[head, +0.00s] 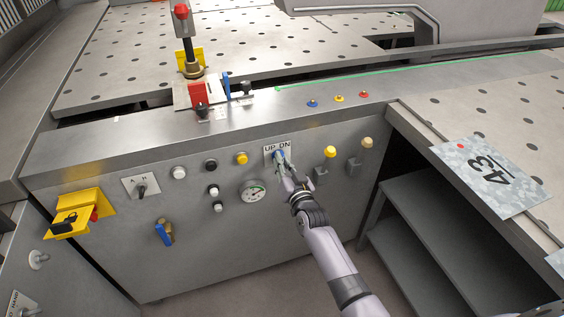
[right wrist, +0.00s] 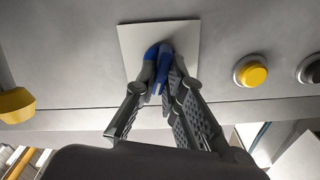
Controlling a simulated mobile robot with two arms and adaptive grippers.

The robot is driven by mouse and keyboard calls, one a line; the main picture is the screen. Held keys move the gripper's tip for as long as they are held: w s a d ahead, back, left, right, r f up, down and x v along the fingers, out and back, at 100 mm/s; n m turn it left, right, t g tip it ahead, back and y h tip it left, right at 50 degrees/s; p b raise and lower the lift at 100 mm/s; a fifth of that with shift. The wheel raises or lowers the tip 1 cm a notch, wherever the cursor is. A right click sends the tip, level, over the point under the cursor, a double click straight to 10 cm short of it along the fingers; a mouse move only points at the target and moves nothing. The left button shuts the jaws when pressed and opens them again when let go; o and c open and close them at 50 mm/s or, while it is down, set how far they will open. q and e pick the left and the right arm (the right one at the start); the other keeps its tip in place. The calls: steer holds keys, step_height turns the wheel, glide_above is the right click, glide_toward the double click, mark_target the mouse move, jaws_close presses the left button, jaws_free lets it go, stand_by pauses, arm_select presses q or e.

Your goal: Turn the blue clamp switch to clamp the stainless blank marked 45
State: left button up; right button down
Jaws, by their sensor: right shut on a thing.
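The blue clamp switch (head: 279,155) is on the grey front panel, on a white label plate that reads like "UP DN". My right gripper (head: 284,167) is shut on the blue knob, and its fingers partly hide it. In the right wrist view the blue knob (right wrist: 160,62) sits between the fingertips, in front of the pale plate (right wrist: 135,37). A mottled grey blank (head: 484,160) with a red dot lies on the right-hand table. Its large black marking is tilted and looks like 43 with a stroke; I cannot read a 45. My left gripper is not in view.
Black, white and yellow buttons, a pressure gauge (head: 253,191) and a blue-handled valve (head: 163,233) surround the switch. A yellow lockout box (head: 78,215) juts out at left. A red-topped post (head: 184,35) stands behind the ledge. Open shelves (head: 425,235) are at lower right.

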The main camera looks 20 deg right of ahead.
steer(key=shift+m, duration=1.2)
steer(key=c, duration=1.7)
jaws_free()
steer(key=s, duration=1.2)
steer(key=shift+d, duration=0.25)
